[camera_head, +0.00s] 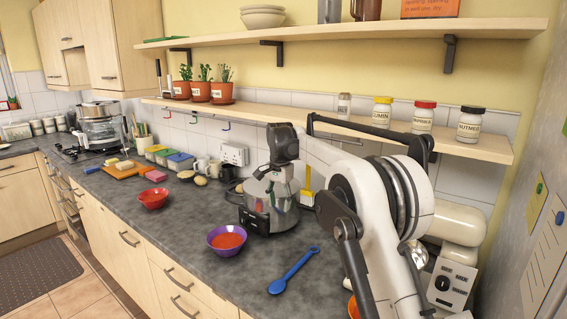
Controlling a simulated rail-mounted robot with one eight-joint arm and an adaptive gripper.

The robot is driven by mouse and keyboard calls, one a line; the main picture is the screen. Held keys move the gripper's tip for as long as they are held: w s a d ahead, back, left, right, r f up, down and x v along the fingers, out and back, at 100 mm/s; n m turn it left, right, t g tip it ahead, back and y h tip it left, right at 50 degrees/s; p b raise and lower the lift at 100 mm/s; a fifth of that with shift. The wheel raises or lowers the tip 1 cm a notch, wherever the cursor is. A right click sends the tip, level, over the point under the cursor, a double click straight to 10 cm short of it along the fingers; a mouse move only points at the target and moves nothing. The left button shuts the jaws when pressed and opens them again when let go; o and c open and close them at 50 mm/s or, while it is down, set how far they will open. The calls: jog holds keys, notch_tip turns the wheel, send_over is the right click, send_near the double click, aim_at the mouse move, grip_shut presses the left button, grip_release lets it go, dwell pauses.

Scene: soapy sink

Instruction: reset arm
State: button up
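My white and black arm (375,200) fills the right of the view, in front of the wall and close to the lower shelf. Its dark wrist end (284,143) points down above the silver pot (262,193) on the counter. The fingers of my gripper cannot be made out against the pot, so whether they are open or shut does not show. I see nothing clearly held.
A purple bowl (227,240) of red-orange food, a blue spoon (293,271) and a red bowl (153,198) lie on the grey counter (180,235). Spice jars (423,117) and potted plants (222,86) stand on the lower shelf (300,118).

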jog(key=s+d+r+n+t+b, duration=0.1)
jog(key=s+d+r, duration=0.35)
jog(key=s, duration=0.35)
jog(key=s+d+r+n+t, duration=0.1)
jog(key=s+d+r, duration=0.35)
jog(key=s, duration=0.35)
jog(key=s+d+r+n+t+b, duration=0.1)
jog(key=s+d+r, duration=0.35)
jog(key=s, duration=0.35)
jog(key=s+d+f+n+t, duration=0.1)
jog(key=s+f, duration=0.3)
jog(key=s, duration=0.5)
jog(key=s+d+f+n+t, duration=0.1)
jog(key=s+d+f, duration=0.3)
jog(key=s, duration=0.5)
jog(key=s+d+f+n+t, duration=0.1)
jog(key=s+d+f, duration=0.2)
jog(key=s, duration=0.6)
notch_tip(320, 180, down, 2)
jog(key=shift+n+t+b, duration=0.3)
jog(key=shift+b, duration=0.1)
